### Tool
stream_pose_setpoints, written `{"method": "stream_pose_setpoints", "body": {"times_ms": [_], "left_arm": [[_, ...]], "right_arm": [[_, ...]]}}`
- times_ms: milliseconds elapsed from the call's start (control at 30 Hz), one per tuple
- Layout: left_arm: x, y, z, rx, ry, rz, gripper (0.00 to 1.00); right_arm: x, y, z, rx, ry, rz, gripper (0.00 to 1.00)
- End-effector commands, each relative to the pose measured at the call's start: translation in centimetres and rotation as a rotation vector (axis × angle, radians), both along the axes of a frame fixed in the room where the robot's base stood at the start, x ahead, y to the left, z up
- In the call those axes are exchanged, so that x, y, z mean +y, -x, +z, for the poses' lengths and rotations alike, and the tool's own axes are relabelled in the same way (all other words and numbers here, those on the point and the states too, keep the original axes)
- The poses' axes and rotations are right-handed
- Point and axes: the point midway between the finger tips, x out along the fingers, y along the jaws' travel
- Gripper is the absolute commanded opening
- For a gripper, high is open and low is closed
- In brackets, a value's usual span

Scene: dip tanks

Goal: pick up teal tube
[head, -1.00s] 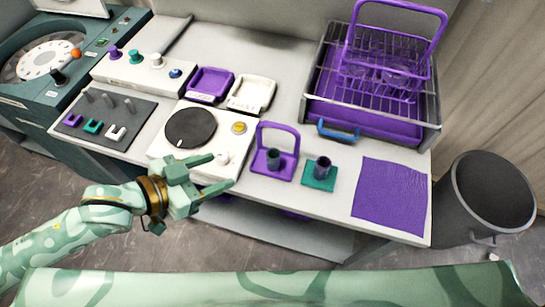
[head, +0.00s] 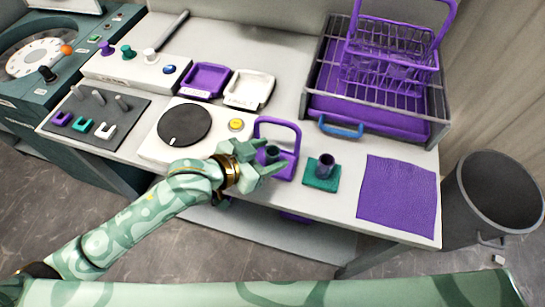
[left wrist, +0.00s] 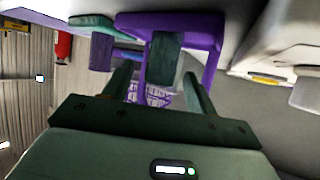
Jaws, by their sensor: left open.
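The teal tube (head: 272,153) stands upright in the purple holder (head: 293,135) with a tall loop handle, near the front edge of the counter. In the left wrist view the teal tube (left wrist: 166,55) shows ahead, between the lines of the two fingers, with the purple holder (left wrist: 212,35) around it. My left gripper (head: 267,157) is open, its fingers pointing at the tube from the left and partly covering the holder. Whether the fingertips reach around the tube is hard to tell. My right gripper is not in view.
A purple tube (head: 326,163) stands on a teal base (head: 320,182) just right of the holder. A purple mat (head: 397,195) lies farther right. A hotplate with a dark disc (head: 184,125) is to the left. A purple basket (head: 390,65) sits in the rack behind.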

Motion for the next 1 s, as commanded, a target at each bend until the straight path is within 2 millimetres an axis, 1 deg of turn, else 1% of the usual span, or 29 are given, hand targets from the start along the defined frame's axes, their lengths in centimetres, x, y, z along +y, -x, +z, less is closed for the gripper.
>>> {"method": "stream_pose_setpoints", "body": {"times_ms": [200, 267, 300, 367, 400, 667, 767, 867, 967, 1000], "left_arm": [[-0.1, -0.1, 0.0, 0.0, 0.0, 0.0, 0.58], [-0.1, -0.1, 0.0, 0.0, 0.0, 0.0, 0.41], [-0.1, -0.1, 0.0, 0.0, 0.0, 0.0, 0.3], [-0.1, -0.1, 0.0, 0.0, 0.0, 0.0, 0.13], [-0.1, -0.1, 0.0, 0.0, 0.0, 0.0, 0.08], [-0.1, -0.1, 0.1, -0.001, 0.001, 0.0, 0.08], [-0.1, -0.1, 0.6, -0.001, 0.002, 0.0, 0.08], [-0.1, -0.1, 1.7, -0.002, 0.002, 0.0, 0.08], [-0.1, -0.1, 3.6, -0.004, 0.003, 0.0, 0.08], [0.3, 0.3, 4.3, -0.002, 0.001, 0.0, 0.08]], "right_arm": [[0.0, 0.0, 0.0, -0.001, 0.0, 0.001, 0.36], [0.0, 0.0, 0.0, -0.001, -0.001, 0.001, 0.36], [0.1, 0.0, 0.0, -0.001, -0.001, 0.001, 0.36], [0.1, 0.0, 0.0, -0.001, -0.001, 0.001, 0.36], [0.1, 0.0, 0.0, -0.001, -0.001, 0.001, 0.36], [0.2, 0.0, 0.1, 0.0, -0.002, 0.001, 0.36], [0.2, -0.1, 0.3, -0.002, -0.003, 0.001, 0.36], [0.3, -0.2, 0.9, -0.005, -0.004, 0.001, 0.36], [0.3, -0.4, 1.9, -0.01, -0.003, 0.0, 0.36], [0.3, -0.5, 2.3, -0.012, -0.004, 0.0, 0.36]]}}
